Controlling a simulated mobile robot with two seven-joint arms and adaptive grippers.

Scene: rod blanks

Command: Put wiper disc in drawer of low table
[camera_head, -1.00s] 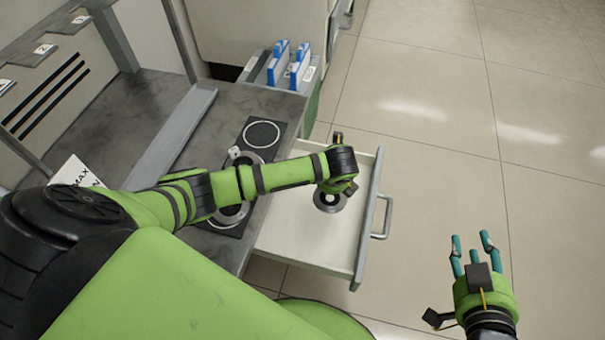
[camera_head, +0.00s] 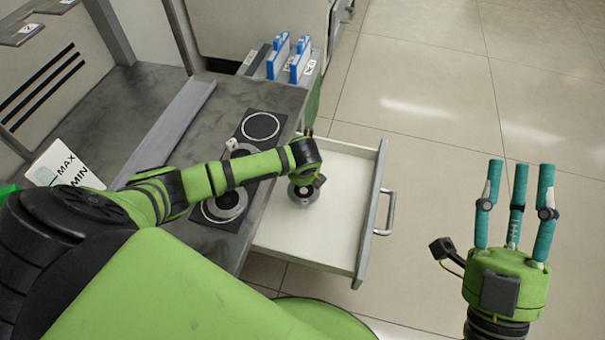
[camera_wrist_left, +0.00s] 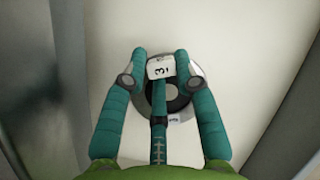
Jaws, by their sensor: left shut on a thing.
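The wiper disc (camera_head: 303,194), a grey ring with a dark centre, is in the open drawer (camera_head: 373,212) of the low table (camera_head: 262,97), near the drawer's table side. Whether it touches the drawer floor is unclear. In the left wrist view the disc (camera_wrist_left: 178,104) is between the teal fingers of my left gripper (camera_wrist_left: 161,72), shut on it. A white tag marked 3 (camera_wrist_left: 160,67) lies over its upper part. In the head view my left wrist hides most of that gripper. My right gripper (camera_head: 518,188) is open and empty, right of the drawer.
A dark panel with round plates (camera_head: 262,126) lies on the tabletop beside the drawer. Blue-and-white holders (camera_head: 300,60) stand in a grey bin behind. A MAX/MIN sign (camera_head: 66,166) is at the left. The drawer handle (camera_head: 386,213) juts right; the drawer's right part is empty.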

